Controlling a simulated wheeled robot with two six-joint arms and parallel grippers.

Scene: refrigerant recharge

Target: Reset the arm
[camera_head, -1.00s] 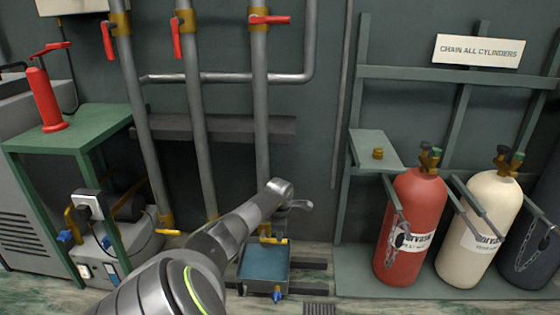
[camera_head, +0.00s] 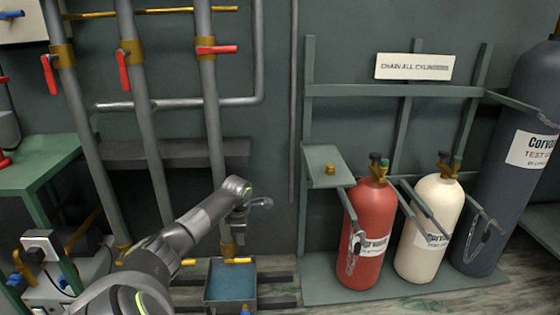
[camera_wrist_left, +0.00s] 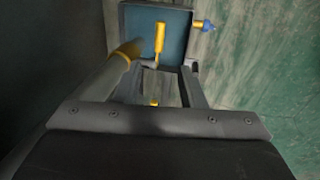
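My left arm (camera_head: 170,245) comes in from the lower left in the head view and bends down at its wrist. My left gripper (camera_head: 239,232) hangs low in front of a vertical grey pipe, above or near a blue-lined tray (camera_head: 232,281). It is small and dark there, and nothing can be seen held in it. In the left wrist view the gripper's dark mount with screws fills the lower part, and the tray (camera_wrist_left: 133,20) with a brass fitting lies beyond it. My right gripper is not in view.
Grey pipes with red-handled valves (camera_head: 218,50) rise at left. A green table (camera_head: 40,160) stands at the left edge. Red (camera_head: 366,235), cream (camera_head: 432,230) and dark (camera_head: 510,160) cylinders stand on the rack at right, under a sign (camera_head: 414,66). A small shelf (camera_head: 322,160) holds a brass fitting.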

